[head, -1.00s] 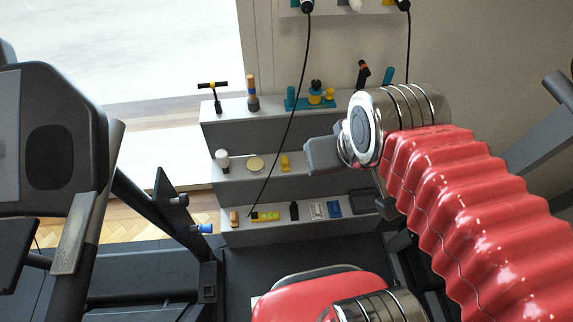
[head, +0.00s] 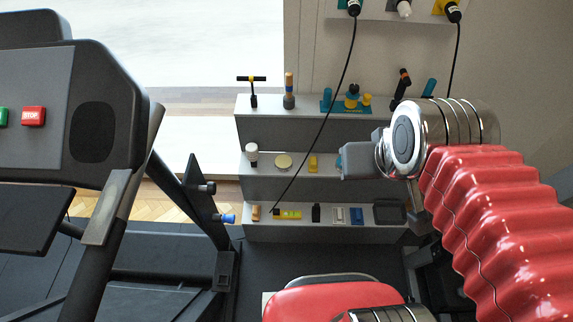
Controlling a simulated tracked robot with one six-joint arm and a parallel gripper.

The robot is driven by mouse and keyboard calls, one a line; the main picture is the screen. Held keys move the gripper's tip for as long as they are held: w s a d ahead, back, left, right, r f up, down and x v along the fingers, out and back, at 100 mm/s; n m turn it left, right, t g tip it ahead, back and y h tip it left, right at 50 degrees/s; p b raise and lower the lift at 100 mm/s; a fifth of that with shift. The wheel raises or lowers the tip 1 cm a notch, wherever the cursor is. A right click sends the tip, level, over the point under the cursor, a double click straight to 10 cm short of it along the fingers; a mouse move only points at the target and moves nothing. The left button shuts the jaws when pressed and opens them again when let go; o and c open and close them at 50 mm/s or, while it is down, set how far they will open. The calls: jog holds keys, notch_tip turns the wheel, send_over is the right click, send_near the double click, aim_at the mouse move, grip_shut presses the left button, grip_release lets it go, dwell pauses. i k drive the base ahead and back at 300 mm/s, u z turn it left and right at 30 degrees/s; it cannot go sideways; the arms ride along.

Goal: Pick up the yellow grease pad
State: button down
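On the middle step of a grey stepped shelf, a flat round pale-yellow disc (head: 283,161) lies in the head view. It looks most like the yellow grease pad, but I cannot be sure. A small upright yellow piece (head: 313,163) stands just right of it on the same step. My gripper (head: 343,162) is the dark grey block at the end of my red ribbed arm. It appears right of both yellow things, apart from them and nearer to me. Its fingers are too hidden to tell open from shut, and no held thing shows.
The stepped shelf (head: 270,185) holds several small tools. A white-lidded jar (head: 252,153) stands left of the disc. A black cable (head: 325,135) hangs across the shelf's front. A treadmill (head: 110,150) fills the left, and a red padded seat (head: 330,300) is below.

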aim_at(313, 166)
jog(key=k, duration=0.65)
jog(key=u, duration=0.2)
jog(key=i, duration=1.5)
jog(key=z, duration=0.35)
